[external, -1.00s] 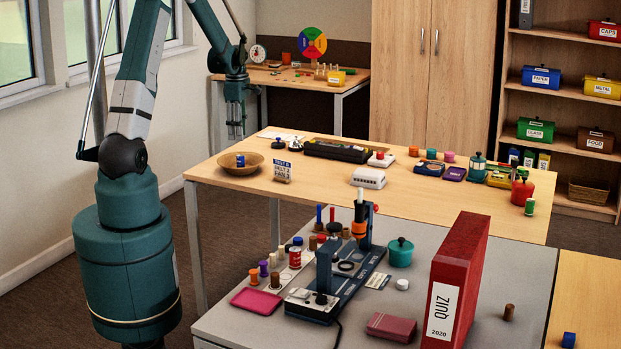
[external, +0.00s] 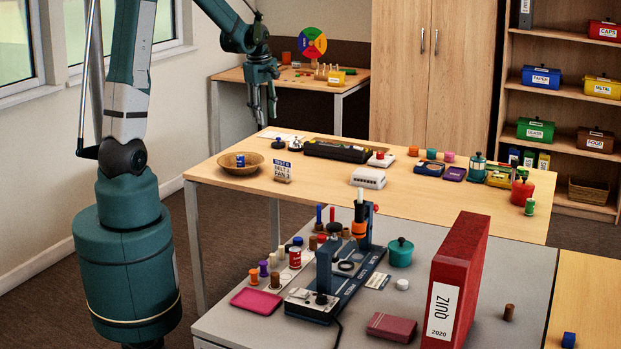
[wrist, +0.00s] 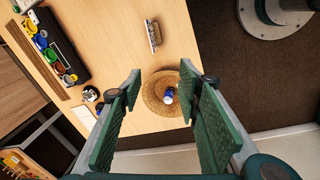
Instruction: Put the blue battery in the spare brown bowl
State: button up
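The brown bowl (external: 242,171) stands at the left end of the far wooden table. A small blue battery (external: 240,160) with a pale band is inside it. In the wrist view the bowl (wrist: 152,100) lies beyond my fingers and the blue battery (wrist: 168,96) shows inside it. My gripper (external: 262,108) is above and behind the table's left part, up and right of the bowl in the external view. In the wrist view my gripper (wrist: 166,85) has its two green fingers wide apart with nothing between them.
A small sign (external: 283,171) stands right of the bowl. A black tray (external: 345,150) and a white box (external: 369,178) are farther right. A tall red binder (external: 456,280) and a blue device stand on the grey table.

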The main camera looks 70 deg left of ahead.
jog(key=d+r+m+t, duration=0.1)
jog(key=d+r+m, duration=0.4)
jog(key=d, duration=0.7)
jog(key=d+r+m+t, duration=0.1)
jog(key=d+r+m, duration=0.4)
jog(key=d, duration=0.8)
jog(key=s+d+m+t, duration=0.1)
jog(key=s+d+m, duration=0.2)
jog(key=d, duration=0.4)
jog(key=s+d+r+m+t, duration=0.1)
jog(key=s+d+m, duration=0.3)
jog(key=d, duration=0.4)
jog(key=s+d+m+t+h, duration=0.1)
jog(key=s+d+m+t, duration=0.1)
jog(key=s+d+m, duration=0.2)
jog(key=d+m, duration=0.1)
jog(key=d, duration=0.2)
jog(key=shift+s+d+r+m, duration=0.15)
jog(key=shift+s+d+m, duration=0.05)
jog(key=shift+d+m, duration=0.1)
